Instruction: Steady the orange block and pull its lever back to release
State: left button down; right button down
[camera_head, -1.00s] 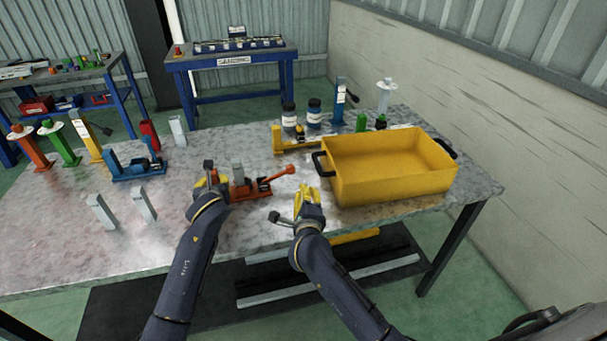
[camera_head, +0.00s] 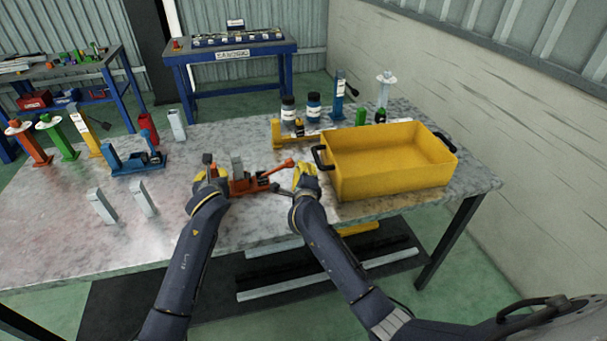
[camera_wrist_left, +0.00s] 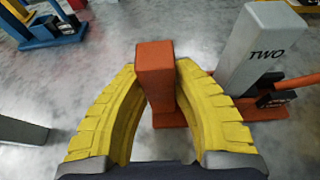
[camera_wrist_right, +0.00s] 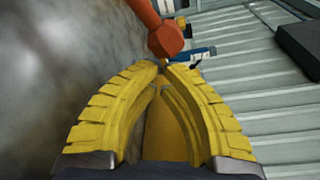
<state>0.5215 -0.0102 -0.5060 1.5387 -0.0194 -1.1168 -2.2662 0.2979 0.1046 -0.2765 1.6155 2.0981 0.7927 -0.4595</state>
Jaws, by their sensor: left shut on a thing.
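The orange block (camera_head: 240,187) sits on the table in front of me, with its orange lever (camera_head: 276,169) sticking out to the right. My left gripper (camera_head: 212,174) is at the block's left end. In the left wrist view its yellow fingers are shut on the block's orange upright post (camera_wrist_left: 156,72). A grey post marked TWO (camera_wrist_left: 265,45) stands on the block beside it. My right gripper (camera_head: 302,171) is just right of the lever's end. In the right wrist view its fingertips nearly meet, with the orange lever knob (camera_wrist_right: 167,38) just beyond them.
A yellow bin (camera_head: 385,185) stands close to the right of my right gripper. A yellow fixture (camera_head: 290,138) lies behind the lever. A blue fixture (camera_head: 135,163) and two grey blocks (camera_head: 143,198) stand to the left. The table's front edge is close.

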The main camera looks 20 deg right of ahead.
jog(key=shift+w+d, duration=0.1)
jog(key=shift+w, duration=0.2)
jog(key=shift+r, duration=0.15)
jog(key=shift+r+n, duration=0.3)
jog(key=shift+n, duration=0.1)
jog(key=shift+r, duration=0.2)
